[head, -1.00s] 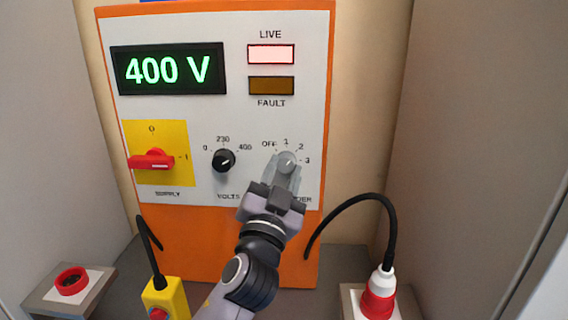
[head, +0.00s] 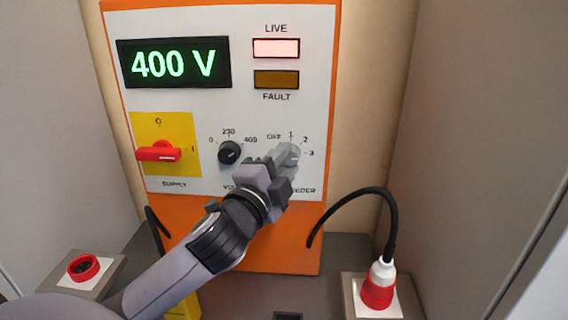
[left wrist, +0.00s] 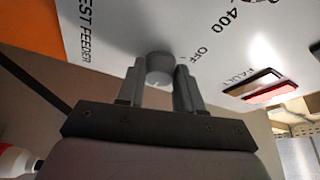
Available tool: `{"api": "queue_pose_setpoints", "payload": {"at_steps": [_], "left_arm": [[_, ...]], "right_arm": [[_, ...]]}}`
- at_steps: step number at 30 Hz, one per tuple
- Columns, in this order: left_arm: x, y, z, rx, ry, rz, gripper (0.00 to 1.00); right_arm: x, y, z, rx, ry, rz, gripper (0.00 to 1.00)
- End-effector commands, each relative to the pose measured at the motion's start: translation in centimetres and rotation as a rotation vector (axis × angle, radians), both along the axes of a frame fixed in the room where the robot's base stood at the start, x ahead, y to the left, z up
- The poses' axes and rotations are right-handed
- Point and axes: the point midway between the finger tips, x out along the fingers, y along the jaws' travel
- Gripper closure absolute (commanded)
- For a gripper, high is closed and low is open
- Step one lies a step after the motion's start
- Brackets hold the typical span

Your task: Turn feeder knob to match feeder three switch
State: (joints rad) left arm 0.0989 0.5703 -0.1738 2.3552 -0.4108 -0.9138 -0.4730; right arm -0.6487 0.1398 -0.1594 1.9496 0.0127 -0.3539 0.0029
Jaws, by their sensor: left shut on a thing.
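The grey round feeder knob (head: 291,151) sits at the lower right of the white panel face (head: 205,20), among the marks OFF, 1, 2 and 3. My left gripper (head: 284,160) is shut on the feeder knob, its fingers covering part of it. In the left wrist view the knob (left wrist: 159,65) shows between the two fingertips of my left gripper (left wrist: 160,78). I cannot tell which mark the knob points at. No switch marked as feeder three can be made out. My right gripper is not in view.
A black volts knob (head: 229,152) points toward 400, left of my gripper. The red supply handle (head: 158,152) lies level toward I. The display (head: 174,64) reads 400 V. The LIVE lamp (head: 276,48) is bright; the FAULT lamp (head: 276,79) is dim. A red-white plug (head: 379,285) stands lower right.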

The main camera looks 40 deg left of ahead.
Motion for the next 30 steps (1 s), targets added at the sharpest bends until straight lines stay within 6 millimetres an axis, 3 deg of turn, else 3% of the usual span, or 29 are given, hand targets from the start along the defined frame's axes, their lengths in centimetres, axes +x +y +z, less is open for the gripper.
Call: {"api": "queue_pose_setpoints", "payload": {"at_steps": [23,24,26,30], "left_arm": [[0.0,0.03,-0.02,0.091,0.058,0.001,0.95],[0.0,0.03,-0.01,0.091,0.058,0.001,0.58],[0.0,0.03,-0.01,0.091,0.058,0.001,0.39],[0.0,0.03,0.03,0.089,0.057,0.001,0.39]], "right_arm": [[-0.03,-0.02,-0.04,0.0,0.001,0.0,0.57],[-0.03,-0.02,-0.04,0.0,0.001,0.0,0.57],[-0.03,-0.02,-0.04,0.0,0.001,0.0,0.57],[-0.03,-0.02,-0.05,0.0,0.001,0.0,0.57]]}}
